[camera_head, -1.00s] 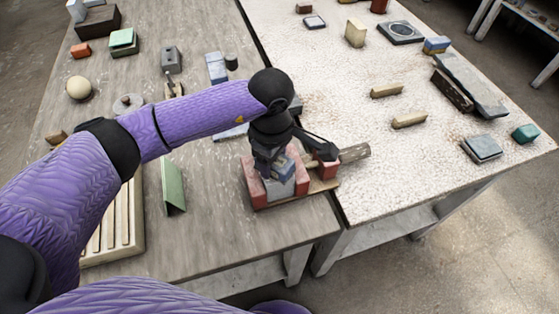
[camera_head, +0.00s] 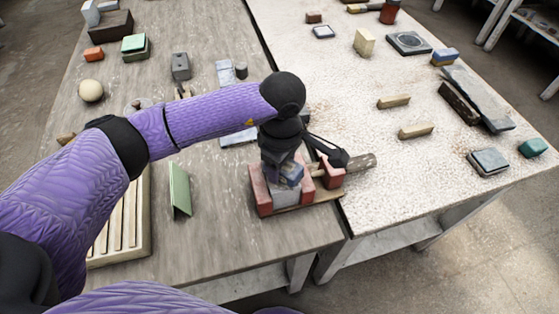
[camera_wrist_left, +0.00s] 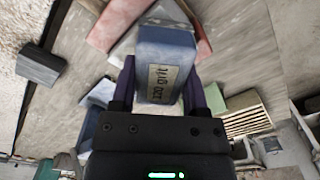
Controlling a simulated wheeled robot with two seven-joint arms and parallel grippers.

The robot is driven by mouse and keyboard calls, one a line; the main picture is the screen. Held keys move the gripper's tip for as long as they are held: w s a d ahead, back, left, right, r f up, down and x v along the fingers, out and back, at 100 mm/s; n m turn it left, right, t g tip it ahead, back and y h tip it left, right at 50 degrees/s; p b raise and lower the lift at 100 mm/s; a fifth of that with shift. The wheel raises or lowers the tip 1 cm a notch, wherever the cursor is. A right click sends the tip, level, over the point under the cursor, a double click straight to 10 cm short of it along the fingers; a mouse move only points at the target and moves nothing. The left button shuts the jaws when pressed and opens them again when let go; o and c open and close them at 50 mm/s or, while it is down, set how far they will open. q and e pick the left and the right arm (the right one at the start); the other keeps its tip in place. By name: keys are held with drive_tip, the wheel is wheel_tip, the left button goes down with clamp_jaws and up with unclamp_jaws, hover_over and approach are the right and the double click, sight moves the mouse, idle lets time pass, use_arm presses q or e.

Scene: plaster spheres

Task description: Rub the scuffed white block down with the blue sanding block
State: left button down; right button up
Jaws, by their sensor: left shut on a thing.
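The scuffed white block (camera_head: 286,212) is pale grey-white and stands between the red jaws of a vise (camera_head: 261,195) near the front edge of the left table. My left gripper (camera_head: 282,175) is shut on the blue sanding block (camera_head: 291,173), over the white block. In the left wrist view the sanding block (camera_wrist_left: 166,55) shows a "120 grit" label between the fingers of my left gripper (camera_wrist_left: 158,88). The white block (camera_wrist_left: 168,12) shows partly behind it. The sanding block seems to be at its top, but I cannot tell whether they touch. My right gripper is not in view.
A green angled piece (camera_head: 180,188) and a slatted cream tray (camera_head: 146,240) lie left of the vise. A pale ball (camera_head: 90,90) is farther back. Wooden sticks (camera_head: 416,131) lie on the right table. A narrow gap separates the tables.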

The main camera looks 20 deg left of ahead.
use_arm(q)
drive_tip(key=shift+r+p, duration=0.75)
drive_tip(key=shift+r, duration=0.5)
drive_tip(key=shift+r, duration=0.1)
wheel_tip(320, 180, up, 4)
drive_tip(key=p, duration=0.2)
drive_tip(key=shift+p, duration=0.4)
